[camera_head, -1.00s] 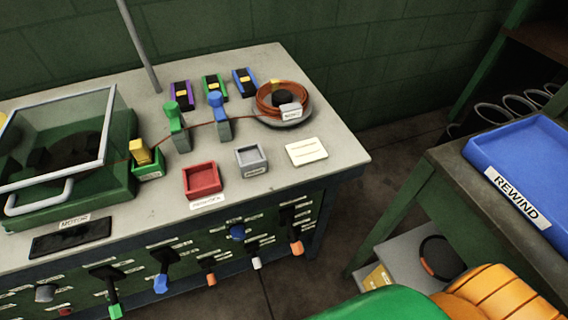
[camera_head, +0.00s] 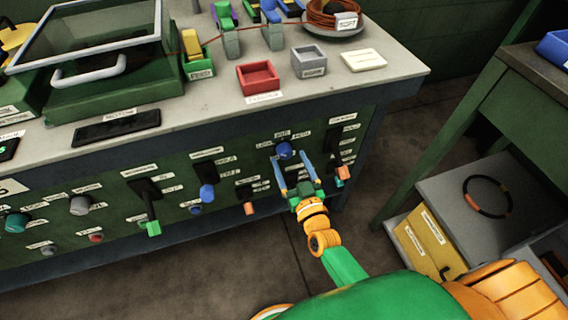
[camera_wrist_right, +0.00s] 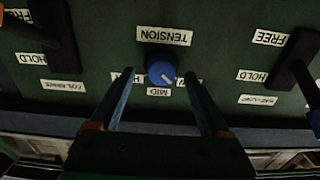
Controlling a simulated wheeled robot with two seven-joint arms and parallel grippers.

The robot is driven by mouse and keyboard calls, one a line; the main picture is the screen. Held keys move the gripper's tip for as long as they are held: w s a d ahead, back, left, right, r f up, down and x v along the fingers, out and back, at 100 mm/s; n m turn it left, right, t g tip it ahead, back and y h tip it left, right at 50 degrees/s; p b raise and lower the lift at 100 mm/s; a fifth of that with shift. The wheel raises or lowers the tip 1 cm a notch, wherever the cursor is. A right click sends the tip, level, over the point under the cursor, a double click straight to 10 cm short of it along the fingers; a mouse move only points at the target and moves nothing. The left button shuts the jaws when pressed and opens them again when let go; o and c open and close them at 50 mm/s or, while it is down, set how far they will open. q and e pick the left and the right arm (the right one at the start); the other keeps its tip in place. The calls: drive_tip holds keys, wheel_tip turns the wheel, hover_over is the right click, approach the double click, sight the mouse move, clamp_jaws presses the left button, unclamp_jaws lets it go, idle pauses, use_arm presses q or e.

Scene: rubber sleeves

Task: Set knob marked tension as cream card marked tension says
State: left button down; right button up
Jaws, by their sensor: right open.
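The blue tension knob (camera_head: 285,150) is on the green front panel below the table top. In the right wrist view the knob (camera_wrist_right: 161,72) sits below an upside-down TENSION label (camera_wrist_right: 164,36), with MID on its other side and partly hidden labels left and right. Its pale pointer mark slants toward the lower right, between MID and the right label. My right gripper (camera_head: 294,166) is open, its fingers reaching toward the knob, one on each side; contact cannot be told. A cream card (camera_head: 363,60) lies on the table top, its writing too small to read. My left gripper is out of view.
Black levers with coloured ends flank the knob, a blue-tipped one (camera_head: 207,177) left and an orange-tipped one (camera_head: 341,172) right. A red tray (camera_head: 258,78) and a grey tray (camera_head: 308,62) stand above. A side bench (camera_head: 505,90) is at right.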

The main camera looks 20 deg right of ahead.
drive_tip(key=shift+w+f, duration=0.1)
drive_tip(key=shift+w, duration=0.65)
drive_tip(key=shift+w+a, duration=0.15)
drive_tip(key=shift+w, duration=0.15)
clamp_jaws()
drive_tip(key=shift+m, duration=0.3)
drive_tip(key=m, duration=0.9)
drive_tip(key=shift+b, duration=0.3)
